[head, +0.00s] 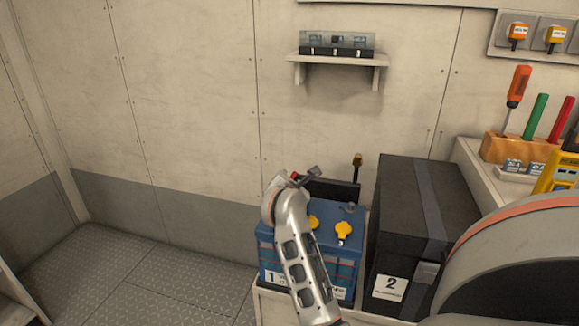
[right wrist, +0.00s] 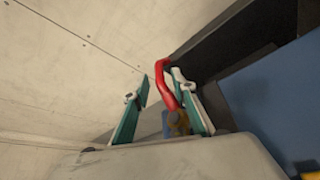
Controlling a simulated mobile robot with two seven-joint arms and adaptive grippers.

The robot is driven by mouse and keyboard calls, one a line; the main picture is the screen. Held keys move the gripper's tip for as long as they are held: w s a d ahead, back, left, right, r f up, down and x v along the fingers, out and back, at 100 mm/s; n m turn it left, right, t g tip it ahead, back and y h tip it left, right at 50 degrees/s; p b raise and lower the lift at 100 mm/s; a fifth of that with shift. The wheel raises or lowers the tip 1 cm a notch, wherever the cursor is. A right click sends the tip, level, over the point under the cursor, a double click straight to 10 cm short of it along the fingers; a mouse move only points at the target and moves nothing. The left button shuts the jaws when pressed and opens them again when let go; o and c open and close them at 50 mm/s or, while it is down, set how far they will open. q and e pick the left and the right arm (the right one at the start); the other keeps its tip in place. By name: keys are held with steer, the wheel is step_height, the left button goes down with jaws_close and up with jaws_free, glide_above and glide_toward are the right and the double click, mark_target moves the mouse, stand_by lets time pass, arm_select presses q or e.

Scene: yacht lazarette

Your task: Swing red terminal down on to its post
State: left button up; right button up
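The red terminal's red lead (right wrist: 167,92) rises in a short bend in the right wrist view, with a brass-coloured clamp (right wrist: 178,122) at its lower end. My right gripper (right wrist: 161,82) has its teal fingers apart around the lead. The lead is close to the right finger, with a gap to the left one. In the head view my right gripper (head: 303,180) is at the back left of the blue battery (head: 345,268), marked 1, and my arm hides part of it. Only a speck of red shows there. I cannot make out the post. My left gripper is not in view.
A black box (head: 400,225) marked 2 stands right of the battery. Yellow caps (head: 343,229) stick up from the battery top. A shelf (head: 337,58) with a fuse block is on the wall above. A tool rack (head: 515,149) is at right. The floor (head: 150,275) at left is clear.

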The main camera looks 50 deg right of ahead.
steer(key=shift+d, duration=0.1)
steer(key=shift+r, duration=0.3)
step_height(320, 180, up, 9)
steer(key=shift+r, duration=0.2)
